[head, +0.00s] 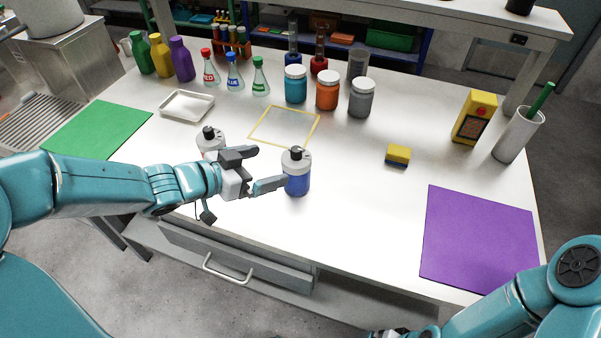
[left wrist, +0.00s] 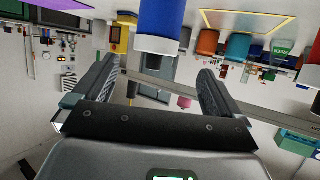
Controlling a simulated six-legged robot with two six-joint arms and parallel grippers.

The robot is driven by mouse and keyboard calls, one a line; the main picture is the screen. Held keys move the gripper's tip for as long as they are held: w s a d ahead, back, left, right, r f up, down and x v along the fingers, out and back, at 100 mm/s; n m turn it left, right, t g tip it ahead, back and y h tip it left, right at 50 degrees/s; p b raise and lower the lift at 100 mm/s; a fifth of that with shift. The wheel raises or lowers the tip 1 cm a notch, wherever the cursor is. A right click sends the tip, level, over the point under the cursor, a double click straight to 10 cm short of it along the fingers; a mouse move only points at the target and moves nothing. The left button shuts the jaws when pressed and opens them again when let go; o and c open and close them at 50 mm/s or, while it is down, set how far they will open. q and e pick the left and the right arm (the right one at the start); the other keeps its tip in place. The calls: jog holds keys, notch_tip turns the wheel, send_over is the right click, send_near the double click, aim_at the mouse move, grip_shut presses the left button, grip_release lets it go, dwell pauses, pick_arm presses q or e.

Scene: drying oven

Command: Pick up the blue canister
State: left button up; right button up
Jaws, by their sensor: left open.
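The blue canister (head: 297,182) stands upright on the white table near its front middle, with a grey-white cap and dark top. My left gripper (head: 267,168) is open and empty, just left of it, fingers pointing toward it. One finger reaches very near its body; I cannot tell whether they touch. In the left wrist view, which looks upside down, the blue canister (left wrist: 162,22) hangs at the top, beyond the open left gripper's fingers (left wrist: 158,78) and between them in the picture.
A similar white-capped canister (head: 210,140) stands behind my left wrist, partly hidden. A yellow frame (head: 318,128) lies behind the blue canister; a sponge (head: 398,153) and purple mat (head: 478,240) lie to the right. Jars and flasks line the back.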

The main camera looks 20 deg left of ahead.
aim_at(285, 162)
pick_arm(q)
jog(key=b+x, duration=0.1)
jog(key=x, duration=0.4)
jog(key=shift+w+d+f, duration=0.2)
jog(key=shift+d+f, duration=0.05)
jog(key=b+x, duration=0.1)
jog(key=x, duration=0.4)
jog(key=shift+w+d+f, duration=0.15)
jog(key=shift+d+f, duration=0.05)
jog(key=shift+d, duration=0.15)
jog(key=c, duration=1.1)
